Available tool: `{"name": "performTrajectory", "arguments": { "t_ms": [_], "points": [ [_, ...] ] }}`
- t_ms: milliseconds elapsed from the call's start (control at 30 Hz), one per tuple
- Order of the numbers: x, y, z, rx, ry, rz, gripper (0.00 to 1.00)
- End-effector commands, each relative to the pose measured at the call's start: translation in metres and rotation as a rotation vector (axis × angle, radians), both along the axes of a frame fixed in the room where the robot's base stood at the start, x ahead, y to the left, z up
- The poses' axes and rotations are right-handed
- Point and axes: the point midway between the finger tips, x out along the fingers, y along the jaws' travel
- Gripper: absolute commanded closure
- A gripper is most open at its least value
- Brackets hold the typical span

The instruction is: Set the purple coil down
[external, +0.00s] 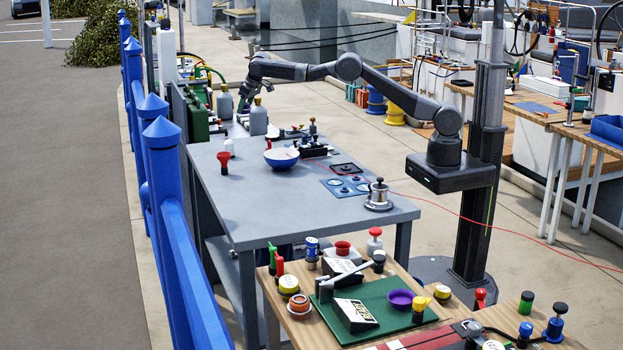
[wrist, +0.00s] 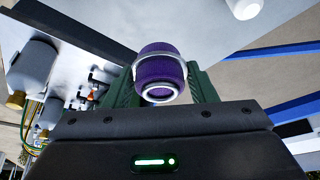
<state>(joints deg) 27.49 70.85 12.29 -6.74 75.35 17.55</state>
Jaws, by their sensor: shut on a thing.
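The purple coil (wrist: 161,72), a small spool with pale bands at its ends, sits between my gripper's fingers (wrist: 163,88) in the wrist view. My gripper is shut on it. In the external view my gripper (external: 243,92) is over the far end of the grey table (external: 300,215), close to the grey bottles. The coil cannot be made out there. The grey table surface (wrist: 200,30) shows behind the coil in the wrist view; the gap between them is hard to judge.
Grey bottles (external: 258,118) and a green can (external: 197,112) stand near my gripper. A blue bowl (external: 281,160), a red-topped piece (external: 223,163) and a metal winch (external: 378,196) stand on the table. Its front left is clear. Blue railing (external: 165,180) runs along the left.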

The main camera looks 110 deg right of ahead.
Motion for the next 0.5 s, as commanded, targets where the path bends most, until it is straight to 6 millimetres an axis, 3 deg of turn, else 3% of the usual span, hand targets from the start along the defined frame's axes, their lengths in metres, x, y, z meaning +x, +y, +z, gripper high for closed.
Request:
{"name": "performTrajectory", "arguments": {
  "t_ms": [33,500],
  "points": [
    [-0.005,-0.009,0.001,0.0,-0.001,-0.012,0.75],
    [-0.004,-0.005,-0.07,0.001,0.003,-0.007,0.75]
  ]
}}
